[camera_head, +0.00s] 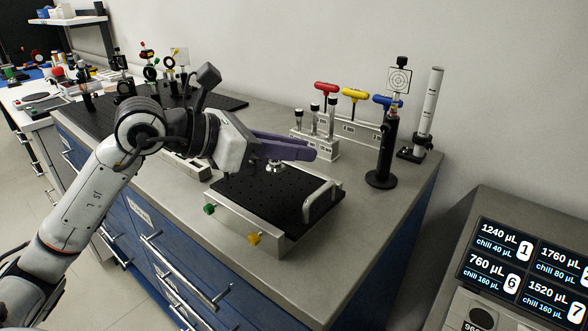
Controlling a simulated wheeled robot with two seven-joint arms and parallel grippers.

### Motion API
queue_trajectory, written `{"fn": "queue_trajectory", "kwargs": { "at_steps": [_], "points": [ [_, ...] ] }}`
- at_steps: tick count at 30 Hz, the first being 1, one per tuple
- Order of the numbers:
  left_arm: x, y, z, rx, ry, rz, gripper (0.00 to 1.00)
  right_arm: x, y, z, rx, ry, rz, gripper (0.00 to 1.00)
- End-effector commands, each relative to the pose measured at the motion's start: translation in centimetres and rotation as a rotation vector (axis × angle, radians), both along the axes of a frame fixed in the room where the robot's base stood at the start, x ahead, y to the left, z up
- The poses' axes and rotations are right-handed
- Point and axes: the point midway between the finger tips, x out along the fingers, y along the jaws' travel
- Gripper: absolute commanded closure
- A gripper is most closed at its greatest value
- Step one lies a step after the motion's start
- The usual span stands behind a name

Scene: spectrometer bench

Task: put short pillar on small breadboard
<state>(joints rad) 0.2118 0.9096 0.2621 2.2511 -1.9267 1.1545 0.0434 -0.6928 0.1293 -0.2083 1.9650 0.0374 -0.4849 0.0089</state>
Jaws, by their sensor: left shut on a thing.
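My left gripper (312,149), with purple fingers, is over the back part of the small breadboard and shut on the short pillar (274,168). Only a small silvery end of the pillar shows below the fingers; the rest is hidden by them. I cannot tell whether this end touches the board. The small breadboard (265,205) is a black plate with holes, a metal handle on its right side and a pale front edge. My right gripper is not in view.
Behind the gripper a metal rack (321,150) holds upright posts. Red, yellow and blue-handled hex keys (355,94) stand behind it. A black post with a target (383,150) and a tall silvery post (429,110) stand at right. The bench front beside the board is clear.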

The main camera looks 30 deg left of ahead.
Motion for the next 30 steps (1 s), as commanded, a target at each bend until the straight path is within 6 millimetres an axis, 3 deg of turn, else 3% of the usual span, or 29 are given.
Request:
{"fn": "queue_trajectory", "kwargs": {
  "at_steps": [7, 19, 20, 22, 30],
  "points": [
    [0.0, 0.0, -3.5, -0.002, 0.002, 0.000, 1.00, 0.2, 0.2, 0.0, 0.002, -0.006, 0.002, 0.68],
    [0.0, 0.0, -4.1, 0.000, -0.001, 0.001, 1.00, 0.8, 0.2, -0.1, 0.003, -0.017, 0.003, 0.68],
    [0.0, 0.0, -4.0, 0.000, 0.001, 0.000, 0.79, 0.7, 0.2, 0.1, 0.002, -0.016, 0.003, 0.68],
    [0.0, 0.0, -3.9, 0.000, 0.001, 0.000, 0.67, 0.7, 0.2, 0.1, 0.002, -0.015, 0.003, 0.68],
    [0.0, 0.0, -3.9, 0.000, 0.001, 0.000, 0.65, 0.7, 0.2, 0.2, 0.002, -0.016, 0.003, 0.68]
  ]
}}
